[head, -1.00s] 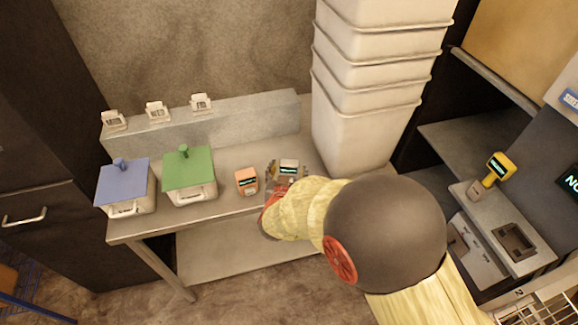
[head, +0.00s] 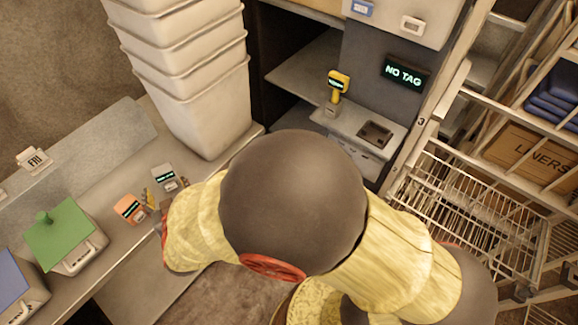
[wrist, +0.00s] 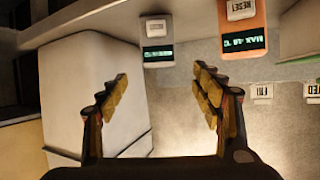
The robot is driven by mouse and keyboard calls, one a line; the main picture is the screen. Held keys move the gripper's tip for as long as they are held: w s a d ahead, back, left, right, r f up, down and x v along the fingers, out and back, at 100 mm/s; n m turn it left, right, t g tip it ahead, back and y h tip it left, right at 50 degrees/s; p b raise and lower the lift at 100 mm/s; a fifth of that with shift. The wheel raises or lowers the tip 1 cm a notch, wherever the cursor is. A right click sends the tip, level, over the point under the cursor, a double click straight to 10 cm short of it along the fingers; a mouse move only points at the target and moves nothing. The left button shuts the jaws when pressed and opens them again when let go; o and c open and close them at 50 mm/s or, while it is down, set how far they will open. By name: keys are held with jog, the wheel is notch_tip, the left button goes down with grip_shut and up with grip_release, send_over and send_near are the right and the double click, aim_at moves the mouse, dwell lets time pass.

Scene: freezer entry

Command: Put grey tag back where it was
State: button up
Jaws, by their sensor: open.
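The grey tag (head: 164,176), a small block with a lit green display, stands on the metal bench beside the stack of white tubs. In the wrist view the grey tag (wrist: 158,42) is upside down, ahead of the gap between the fingertips and near its middle. My gripper (wrist: 162,90) is open, with nothing between its fingers. In the head view my gripper (head: 167,191) is at the grey tag, mostly hidden by my arm. The slotted reader (head: 376,135) on the right shelf looks empty, and the sign (head: 403,73) above reads "NO TAG".
An orange tag (head: 128,208) stands left of the grey one, close to a finger. The white tubs (head: 190,80) rise behind. A green-lidded box (head: 60,235) is at left. A yellow device (head: 338,82) stands by the reader. A wire rack (head: 470,205) is at right.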

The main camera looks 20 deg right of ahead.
jog(key=d+r+g+y, duration=0.2)
jog(key=d+r+g, duration=0.2)
jog(key=d+r, duration=1.05)
jog(key=s+d+r+m+g+h, duration=0.1)
jog(key=s+d+r+h, duration=0.1)
jog(key=s+d, duration=0.8)
jog(key=s+d+r+g+h, duration=0.2)
jog(key=s+d, duration=0.8)
jog(key=shift+d+m+h, duration=0.3)
jog(key=shift+d+m, duration=0.05)
jog(key=shift+m, duration=0.05)
